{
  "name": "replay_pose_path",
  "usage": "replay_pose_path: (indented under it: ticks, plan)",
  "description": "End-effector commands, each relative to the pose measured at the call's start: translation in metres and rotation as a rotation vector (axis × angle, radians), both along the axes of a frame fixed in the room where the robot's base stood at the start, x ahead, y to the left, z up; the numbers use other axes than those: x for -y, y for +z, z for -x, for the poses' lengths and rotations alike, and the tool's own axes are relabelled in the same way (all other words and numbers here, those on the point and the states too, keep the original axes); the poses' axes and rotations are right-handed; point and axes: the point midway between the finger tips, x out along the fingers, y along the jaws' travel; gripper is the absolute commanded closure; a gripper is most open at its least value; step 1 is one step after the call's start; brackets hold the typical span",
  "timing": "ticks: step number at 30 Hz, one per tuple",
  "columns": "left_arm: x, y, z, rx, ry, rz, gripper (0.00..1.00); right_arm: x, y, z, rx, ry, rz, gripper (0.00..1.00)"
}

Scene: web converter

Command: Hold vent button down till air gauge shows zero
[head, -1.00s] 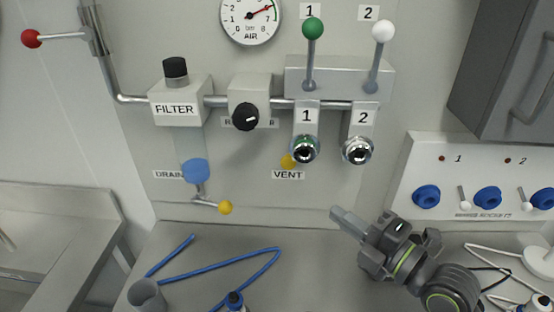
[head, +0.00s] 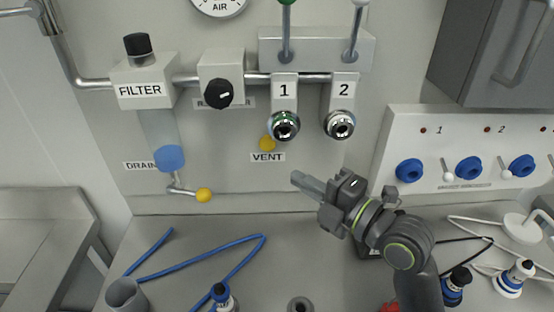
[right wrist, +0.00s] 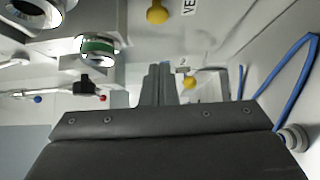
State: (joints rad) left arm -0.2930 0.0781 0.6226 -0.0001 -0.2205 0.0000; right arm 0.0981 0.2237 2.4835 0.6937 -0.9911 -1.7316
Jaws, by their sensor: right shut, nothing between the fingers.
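The yellow vent button (head: 267,143) sits on the wall panel just above the VENT label (head: 267,157), below and left of coupling 1. It also shows at the top of the right wrist view (right wrist: 157,11). The air gauge (head: 219,5) is cut off by the top edge of the head view, and its needle is out of sight. My right gripper (head: 299,179) is shut and empty, below and right of the vent button and apart from it. Its closed fingers also show in the right wrist view (right wrist: 158,84). My left gripper is not in view.
Chrome couplings 1 (head: 284,126) and 2 (head: 340,124) stick out near the button. A yellow drain knob (head: 204,195) is lower left. A blue hose (head: 200,262) and grey cup (head: 124,296) lie on the bench. A grey cabinet (head: 490,70) is at upper right.

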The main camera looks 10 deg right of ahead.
Motion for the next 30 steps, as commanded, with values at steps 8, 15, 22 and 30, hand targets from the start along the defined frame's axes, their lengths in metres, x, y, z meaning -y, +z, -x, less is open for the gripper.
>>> replay_pose_path:
  ticks: [8, 15, 22, 30]
  plan:
    - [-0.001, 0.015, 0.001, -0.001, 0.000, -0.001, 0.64, -0.024, 0.005, -0.034, -0.002, 0.004, -0.006, 1.00]
    - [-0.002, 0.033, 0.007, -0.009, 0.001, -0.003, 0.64, -0.033, 0.006, -0.069, -0.002, 0.002, 0.002, 1.00]
    - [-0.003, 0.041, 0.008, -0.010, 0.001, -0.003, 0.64, -0.029, 0.004, -0.088, 0.000, 0.000, 0.001, 1.00]
    - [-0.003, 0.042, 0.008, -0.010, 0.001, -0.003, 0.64, -0.028, 0.002, -0.092, 0.001, 0.000, 0.001, 1.00]
